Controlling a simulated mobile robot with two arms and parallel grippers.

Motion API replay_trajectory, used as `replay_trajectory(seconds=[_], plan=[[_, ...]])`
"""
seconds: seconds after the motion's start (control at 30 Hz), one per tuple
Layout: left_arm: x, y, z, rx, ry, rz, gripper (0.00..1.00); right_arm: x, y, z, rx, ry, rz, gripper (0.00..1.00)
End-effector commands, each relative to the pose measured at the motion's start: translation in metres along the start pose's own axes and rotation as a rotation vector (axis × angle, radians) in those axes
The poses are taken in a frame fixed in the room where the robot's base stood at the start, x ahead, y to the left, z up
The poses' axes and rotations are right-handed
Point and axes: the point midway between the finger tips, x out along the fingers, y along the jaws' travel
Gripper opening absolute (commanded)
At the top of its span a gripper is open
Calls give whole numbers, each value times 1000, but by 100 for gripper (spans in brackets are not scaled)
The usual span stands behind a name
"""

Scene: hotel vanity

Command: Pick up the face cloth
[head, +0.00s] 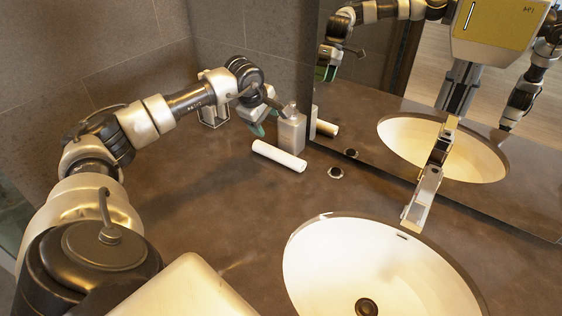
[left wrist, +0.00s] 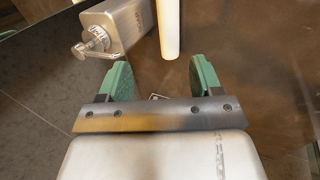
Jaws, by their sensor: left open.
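The face cloth appears to be the white roll (head: 279,155) lying on the brown counter in front of the soap dispenser. It also shows in the left wrist view as a white roll (left wrist: 169,28), beyond the fingertips and right of the dispenser. My left gripper (head: 262,122) is just behind and above the roll, near the dispenser, apart from the roll. Its green fingers (left wrist: 161,78) are spread, with no cloth between them. My right gripper is not directly in view.
A grey soap dispenser (head: 291,131) stands close to my left gripper; it also shows in the left wrist view (left wrist: 125,22). A clear-sided holder (head: 213,112) stands by the wall. The white sink (head: 375,270), faucet (head: 421,198) and mirror (head: 400,100) are to the right. The counter's left-middle is clear.

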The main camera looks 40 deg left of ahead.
Motion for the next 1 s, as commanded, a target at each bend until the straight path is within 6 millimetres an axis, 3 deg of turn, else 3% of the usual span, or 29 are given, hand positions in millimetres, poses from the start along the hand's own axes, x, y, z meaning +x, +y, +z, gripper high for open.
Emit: replay_trajectory(seconds=[0.03,0.23,0.37,0.6,0.87,1.0], plan=[[26,-12,0,0,0,0,65,28,0,3,0,0,0,0],[47,-21,0,0,0,1,65,52,-1,5,0,0,0,0],[54,-21,0,-1,-1,0,65,52,-1,5,0,0,0,0],[90,-21,0,-1,-1,-2,65,44,-1,4,0,0,0,0],[111,-20,1,-1,-1,-2,65,39,-1,4,0,0,0,0],[131,-18,3,-2,-2,-2,65,30,-1,3,0,0,0,0]])
